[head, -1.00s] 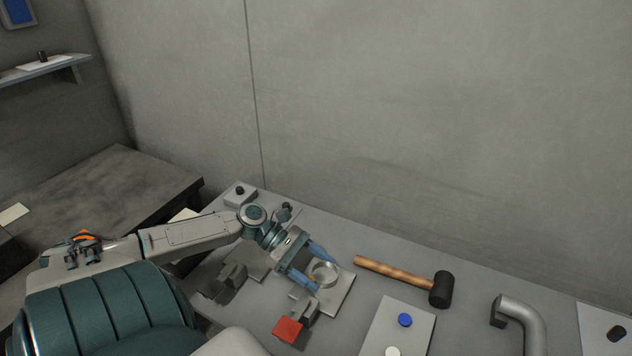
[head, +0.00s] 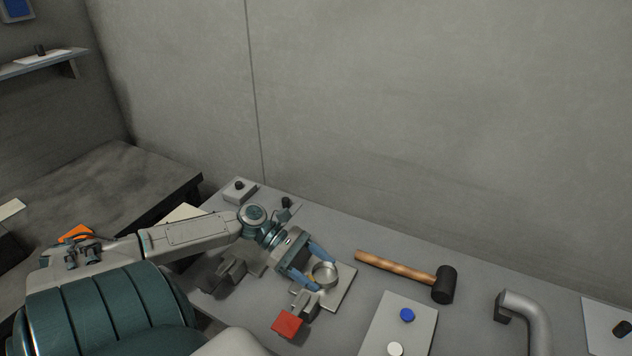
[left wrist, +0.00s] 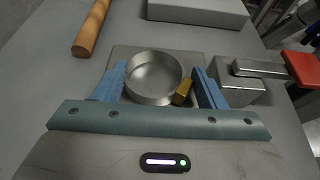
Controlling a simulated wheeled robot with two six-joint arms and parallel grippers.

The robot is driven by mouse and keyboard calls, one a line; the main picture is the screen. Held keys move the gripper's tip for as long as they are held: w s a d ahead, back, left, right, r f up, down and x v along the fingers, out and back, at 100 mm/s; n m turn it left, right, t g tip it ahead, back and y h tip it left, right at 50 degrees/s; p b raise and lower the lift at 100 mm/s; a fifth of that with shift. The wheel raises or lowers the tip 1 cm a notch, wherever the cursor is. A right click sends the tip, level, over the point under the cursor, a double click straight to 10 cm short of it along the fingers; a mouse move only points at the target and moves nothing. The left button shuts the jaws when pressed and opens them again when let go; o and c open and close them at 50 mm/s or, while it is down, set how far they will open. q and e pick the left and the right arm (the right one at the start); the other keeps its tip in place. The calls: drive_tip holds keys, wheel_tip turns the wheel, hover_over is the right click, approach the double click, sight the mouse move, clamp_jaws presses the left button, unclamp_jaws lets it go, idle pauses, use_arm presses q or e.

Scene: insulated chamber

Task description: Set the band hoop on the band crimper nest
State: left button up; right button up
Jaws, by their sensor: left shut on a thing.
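The band hoop (head: 325,274) is a shiny metal ring. It sits between the two blue fingers of my left gripper (head: 308,268), which is shut on it. In the left wrist view the hoop (left wrist: 153,78) shows open side up, with a small brass block (left wrist: 183,92) at its right side by the right finger. The hoop is over a grey plate (head: 343,290), which I take as the band crimper nest, beside a metal block with a red pad (head: 288,324). I cannot tell whether the hoop touches the plate. My right gripper is not in view.
A mallet (head: 405,268) with a wooden handle lies right of the plate. A grey panel with a blue button (head: 407,315) and a white button stands in front of it. A bent metal pipe (head: 530,320) is further right. A grey clamp-like block (head: 231,270) is left of the gripper.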

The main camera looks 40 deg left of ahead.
use_arm(q)
drive_tip(key=shift+f, duration=0.25)
idle(0.4)
drive_tip(key=o, duration=1)
drive_tip(key=shift+c, duration=0.2)
drive_tip(key=shift+o, duration=0.4)
drive_tip(key=shift+s+a+r+p, duration=0.2)
drive_tip(key=shift+a+p, duration=0.1)
drive_tip(key=shift+a, duration=0.3)
drive_tip(key=p+v, duration=0.2)
drive_tip(key=v, duration=0.6)
drive_tip(key=shift+a+r, duration=0.2)
drive_tip(key=shift+r, duration=0.05)
drive_tip(key=shift+s+a+r+p, duration=0.1)
drive_tip(key=shift+s+a+p, duration=0.05)
drive_tip(key=shift+a+p, duration=0.25)
drive_tip(key=shift+r, duration=0.1)
